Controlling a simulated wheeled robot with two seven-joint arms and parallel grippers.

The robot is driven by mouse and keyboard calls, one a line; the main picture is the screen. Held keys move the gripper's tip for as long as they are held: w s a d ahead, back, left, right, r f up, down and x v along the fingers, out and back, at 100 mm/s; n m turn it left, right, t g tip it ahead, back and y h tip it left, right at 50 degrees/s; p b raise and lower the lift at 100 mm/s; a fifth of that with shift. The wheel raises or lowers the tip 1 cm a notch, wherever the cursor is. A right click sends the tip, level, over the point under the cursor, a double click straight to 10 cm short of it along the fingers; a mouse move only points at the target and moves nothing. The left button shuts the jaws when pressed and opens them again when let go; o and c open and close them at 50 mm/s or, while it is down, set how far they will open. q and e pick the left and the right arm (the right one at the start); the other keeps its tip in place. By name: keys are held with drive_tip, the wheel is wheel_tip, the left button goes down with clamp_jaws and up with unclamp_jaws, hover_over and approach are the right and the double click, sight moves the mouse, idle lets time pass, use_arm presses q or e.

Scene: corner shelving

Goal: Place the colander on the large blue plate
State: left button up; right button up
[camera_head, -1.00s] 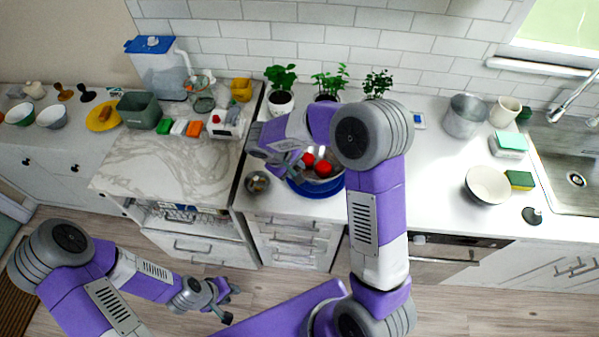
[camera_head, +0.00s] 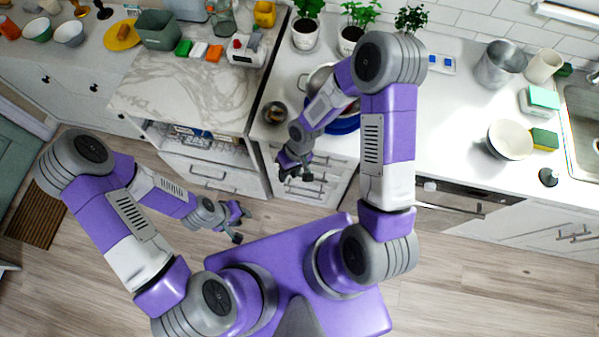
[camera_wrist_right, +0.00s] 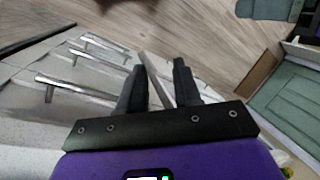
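The silver colander (camera_head: 318,77) is on the counter, largely hidden behind my right forearm. The large blue plate (camera_head: 346,126) shows as a blue rim below it, and the colander appears to rest on it; the arm hides most of the contact. My right gripper (camera_head: 296,174) is open and empty, in front of the counter edge above the drawers and apart from the colander. Its two spread fingers also show in the right wrist view (camera_wrist_right: 163,88), with nothing between them. My left gripper (camera_head: 238,223) is open and empty over the floor.
A small metal bowl (camera_head: 275,113) sits left of the plate. Potted plants (camera_head: 352,35) stand behind. A white bowl (camera_head: 510,140) and a metal pot (camera_head: 499,65) are at the right. The counter between plate and white bowl looks clear.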

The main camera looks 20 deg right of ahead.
drive_tip(key=s+d+f+m+t, duration=0.1)
drive_tip(key=s+f+m+t, duration=0.1)
drive_tip(key=s+f+m, duration=0.2)
drive_tip(key=s+f, duration=0.2)
drive_tip(key=s, duration=0.1)
drive_tip(key=shift+m+y, duration=0.4)
drive_tip(key=shift+f, duration=0.15)
wheel_tip(320, 180, down, 7)
drive_tip(key=b, duration=0.7)
